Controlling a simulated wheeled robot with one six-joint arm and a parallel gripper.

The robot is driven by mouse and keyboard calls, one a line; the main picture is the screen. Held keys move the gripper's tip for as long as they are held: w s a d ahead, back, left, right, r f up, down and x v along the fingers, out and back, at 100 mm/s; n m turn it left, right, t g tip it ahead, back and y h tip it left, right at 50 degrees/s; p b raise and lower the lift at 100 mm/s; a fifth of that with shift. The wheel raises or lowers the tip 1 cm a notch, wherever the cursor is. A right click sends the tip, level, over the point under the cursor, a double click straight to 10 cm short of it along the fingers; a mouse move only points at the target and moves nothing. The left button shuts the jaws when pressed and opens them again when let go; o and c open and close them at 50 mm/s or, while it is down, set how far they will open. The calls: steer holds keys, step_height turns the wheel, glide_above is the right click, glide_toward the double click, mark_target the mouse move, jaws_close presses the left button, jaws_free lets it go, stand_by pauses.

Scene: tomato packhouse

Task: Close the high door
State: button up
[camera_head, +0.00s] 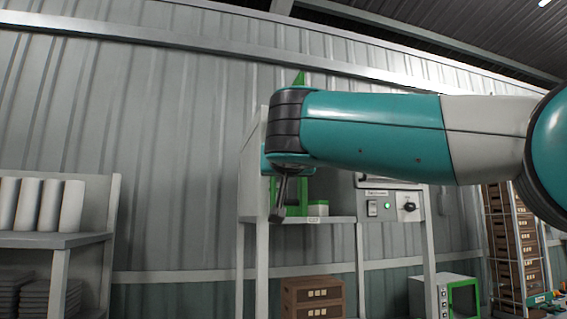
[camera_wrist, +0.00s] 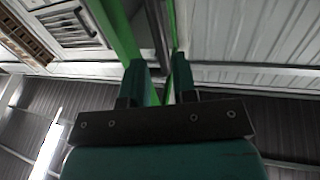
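The high door has a green frame, and its top corner (camera_head: 300,78) shows above my arm. A lower green part (camera_head: 301,196) shows under my arm, at the upper shelf of a grey stand. My arm hides most of the door, so its angle cannot be told. My gripper (camera_head: 279,197) points down in front of the stand's left side. In the wrist view my gripper (camera_wrist: 160,72) has its two fingers apart. Green bars (camera_wrist: 118,32) run beyond the fingers, one close to the gap between them; contact cannot be told.
A control panel (camera_head: 390,206) with a green light and knob sits right of the door. A lower box with a green-framed door (camera_head: 462,297) stands below right. Brown crates (camera_head: 312,290) are below. A shelf with white rolls (camera_head: 60,240) stands left.

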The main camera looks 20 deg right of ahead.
steer(key=shift+p+x, duration=1.05)
steer(key=shift+x, duration=1.9)
jaws_close()
